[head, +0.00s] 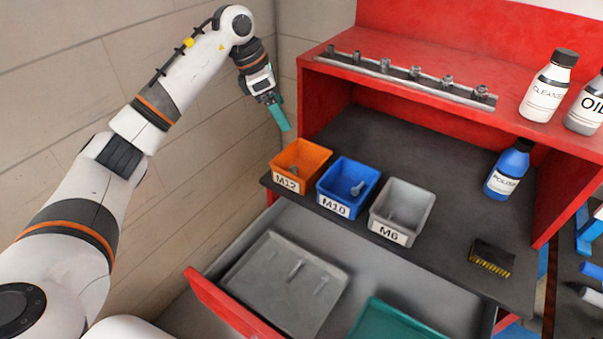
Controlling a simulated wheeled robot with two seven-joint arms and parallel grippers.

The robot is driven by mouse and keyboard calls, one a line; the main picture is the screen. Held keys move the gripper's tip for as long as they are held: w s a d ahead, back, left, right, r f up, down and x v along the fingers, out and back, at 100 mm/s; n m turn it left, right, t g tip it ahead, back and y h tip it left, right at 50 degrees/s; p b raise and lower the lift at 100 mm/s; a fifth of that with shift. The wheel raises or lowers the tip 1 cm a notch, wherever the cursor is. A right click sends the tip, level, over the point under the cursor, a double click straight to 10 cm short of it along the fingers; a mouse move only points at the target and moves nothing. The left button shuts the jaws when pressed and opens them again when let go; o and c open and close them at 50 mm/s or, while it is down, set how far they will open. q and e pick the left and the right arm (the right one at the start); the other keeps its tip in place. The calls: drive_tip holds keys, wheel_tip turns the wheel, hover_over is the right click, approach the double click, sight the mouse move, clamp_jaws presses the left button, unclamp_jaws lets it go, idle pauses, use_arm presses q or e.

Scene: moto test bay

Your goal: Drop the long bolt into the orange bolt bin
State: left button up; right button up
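The orange bolt bin (317,158), labelled M12, stands at the left end of a row of bins on the dark shelf. A small grey bolt-like piece (293,170) shows inside it. In the open drawer, a grey tray (262,290) holds bolts; one bolt (296,269) lies near its middle and another (320,284) to the right of it. I cannot tell for sure which is the long bolt. My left gripper (280,117), with teal fingers, hangs above and behind the orange bin, apart from it. Its fingers overlap, so its opening is unclear. My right gripper is out of view.
A blue M10 bin (326,190) and a grey M6 bin (427,205) stand right of the orange one. A polish bottle (508,170) and a brush (491,259) are further right. A red upper shelf (400,75) overhangs the back. A teal tray (395,325) lies in the drawer.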

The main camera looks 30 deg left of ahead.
use_arm(q)
drive_tip(key=v, duration=0.4)
drive_tip(key=shift+r, duration=0.15)
